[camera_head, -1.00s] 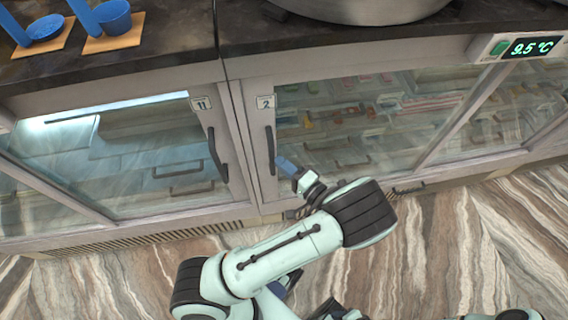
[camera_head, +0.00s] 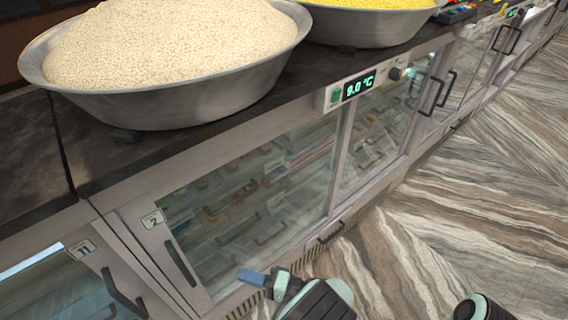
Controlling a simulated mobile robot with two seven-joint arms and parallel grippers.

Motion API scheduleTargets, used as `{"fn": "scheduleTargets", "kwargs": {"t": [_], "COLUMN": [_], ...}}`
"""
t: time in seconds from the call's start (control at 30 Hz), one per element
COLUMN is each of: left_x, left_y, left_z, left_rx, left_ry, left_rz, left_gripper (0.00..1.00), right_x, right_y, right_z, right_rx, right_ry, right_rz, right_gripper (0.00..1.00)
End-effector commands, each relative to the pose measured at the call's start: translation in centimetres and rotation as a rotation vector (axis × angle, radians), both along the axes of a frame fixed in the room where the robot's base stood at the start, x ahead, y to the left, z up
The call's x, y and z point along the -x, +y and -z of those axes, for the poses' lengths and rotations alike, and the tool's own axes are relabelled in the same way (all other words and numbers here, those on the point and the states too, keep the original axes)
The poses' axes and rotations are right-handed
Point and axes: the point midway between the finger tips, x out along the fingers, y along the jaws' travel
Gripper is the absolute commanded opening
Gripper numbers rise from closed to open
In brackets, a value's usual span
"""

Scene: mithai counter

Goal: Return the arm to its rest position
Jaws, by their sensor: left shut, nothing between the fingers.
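My left gripper (camera_head: 252,277) is at the bottom middle of the head view, with its blue fingers pointing left. It is shut and holds nothing. It shows in front of the lower part of the glass-fronted counter, near door 2 (camera_head: 160,250); whether it touches the counter cannot be told. The dark and pale arm link behind it is mine and is cut off by the bottom edge. My right gripper is not in view.
A metal bowl (camera_head: 190,107) heaped with pale grains and a bowl of yellow grains (camera_head: 366,26) stand on the dark countertop (camera_head: 105,150). A display (camera_head: 357,87) reads 9.0 °C. The striped floor (camera_head: 470,190) at right is clear.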

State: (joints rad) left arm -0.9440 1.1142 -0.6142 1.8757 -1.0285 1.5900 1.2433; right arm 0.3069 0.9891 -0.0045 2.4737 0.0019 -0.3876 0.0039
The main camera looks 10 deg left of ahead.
Motion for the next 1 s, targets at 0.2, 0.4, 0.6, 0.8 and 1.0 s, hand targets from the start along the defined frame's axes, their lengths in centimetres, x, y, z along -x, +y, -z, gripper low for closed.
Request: {"fn": "scheduleTargets", "kwargs": {"t": [0.2, 0.4, 0.6, 0.8, 1.0], "left_x": [1.1, 8.7, 18.8, 21.4, 18.9], "left_y": [1.4, 5.0, 1.6, -4.3, -5.4], "left_z": [2.1, 11.2, 18.6, 20.5, 20.0], "left_rx": [0.07, 0.471, 1.118, 1.659, 1.863], "left_ry": [0.085, 0.431, 0.621, 0.414, 0.063], "left_rz": [-0.047, -0.269, -0.493, -0.555, -0.499], "left_gripper": [0.0, 0.0, 0.0, 0.0, 0.0], "right_x": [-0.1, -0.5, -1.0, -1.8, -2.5], "right_y": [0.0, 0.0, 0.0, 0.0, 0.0], "right_z": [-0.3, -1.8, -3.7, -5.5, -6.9], "right_rx": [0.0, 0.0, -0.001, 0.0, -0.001], "right_ry": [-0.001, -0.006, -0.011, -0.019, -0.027], "right_rz": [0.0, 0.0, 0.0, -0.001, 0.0], "right_gripper": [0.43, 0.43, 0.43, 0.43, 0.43]}}
